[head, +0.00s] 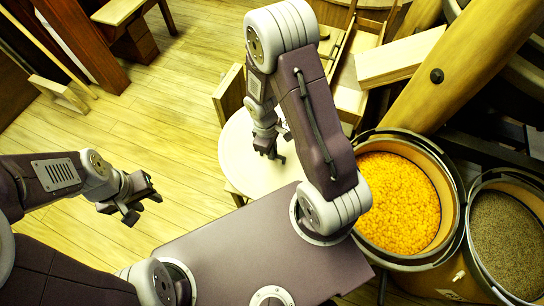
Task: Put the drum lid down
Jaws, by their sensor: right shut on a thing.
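The drum lid, a pale round disc (240,155), is in the middle of the head view, left of the open drums. My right gripper (269,153) reaches down over its middle and is shut; the jaws hide what they grip, which appears to be the lid's handle. I cannot tell whether the lid rests on the wood partly showing below it. My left gripper (143,203) is open and empty, above the floor left of the lid. A drum of yellow grain (358,225) stands open at right.
A second open drum, with grey-brown grain (510,240), stands at the right edge. A thick slanted wooden beam (450,75) and wooden boxes (400,62) lie behind. Plank floor (150,110) is clear on the left. Dark red timber (85,45) stands at the upper left.

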